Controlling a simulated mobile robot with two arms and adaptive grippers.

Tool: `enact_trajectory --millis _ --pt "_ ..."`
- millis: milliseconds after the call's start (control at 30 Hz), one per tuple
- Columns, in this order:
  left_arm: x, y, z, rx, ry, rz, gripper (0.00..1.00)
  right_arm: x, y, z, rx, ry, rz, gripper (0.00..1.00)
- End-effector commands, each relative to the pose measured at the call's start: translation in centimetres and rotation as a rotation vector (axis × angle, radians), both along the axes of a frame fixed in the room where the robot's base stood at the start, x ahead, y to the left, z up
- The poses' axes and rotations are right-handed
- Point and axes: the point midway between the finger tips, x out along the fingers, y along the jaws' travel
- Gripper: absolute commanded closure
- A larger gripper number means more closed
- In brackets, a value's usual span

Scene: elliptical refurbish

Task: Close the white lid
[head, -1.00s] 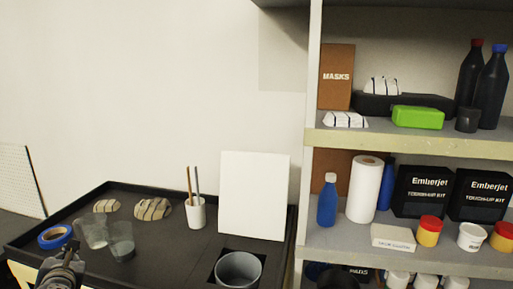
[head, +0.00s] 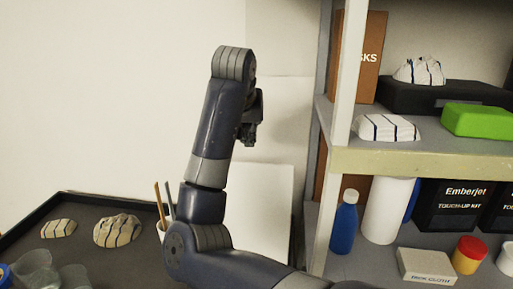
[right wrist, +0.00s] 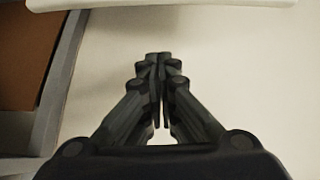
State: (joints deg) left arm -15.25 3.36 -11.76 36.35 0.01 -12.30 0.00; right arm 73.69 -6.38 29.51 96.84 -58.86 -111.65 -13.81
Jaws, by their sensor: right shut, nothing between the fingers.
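The white lid (head: 262,212) stands upright at the back right of the black bench, against the wall and beside the shelf. My right arm covers its left part and lower area. My right gripper (head: 248,138) is shut and empty, above the lid's top edge in the head view. The right wrist view shows its fingers (right wrist: 160,62) closed together, with the pale wall behind. A white edge at the top of that view seems to be the lid (right wrist: 160,4), apart from the fingertips. My left gripper is out of view.
A shelf (head: 425,160) with boxes and bottles stands close on the right; its post (head: 350,75) is near my right arm. On the bench (head: 75,203) are striped cloths (head: 118,230), clear cups (head: 38,268) and a cup with sticks (head: 161,226), partly hidden.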

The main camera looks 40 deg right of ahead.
Motion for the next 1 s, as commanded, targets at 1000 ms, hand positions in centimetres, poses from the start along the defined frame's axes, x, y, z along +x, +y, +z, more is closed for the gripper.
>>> enact_trajectory --millis 1000 --pt "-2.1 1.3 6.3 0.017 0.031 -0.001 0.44 0.6 -1.5 -8.0 0.043 -0.017 -0.037 1.0"
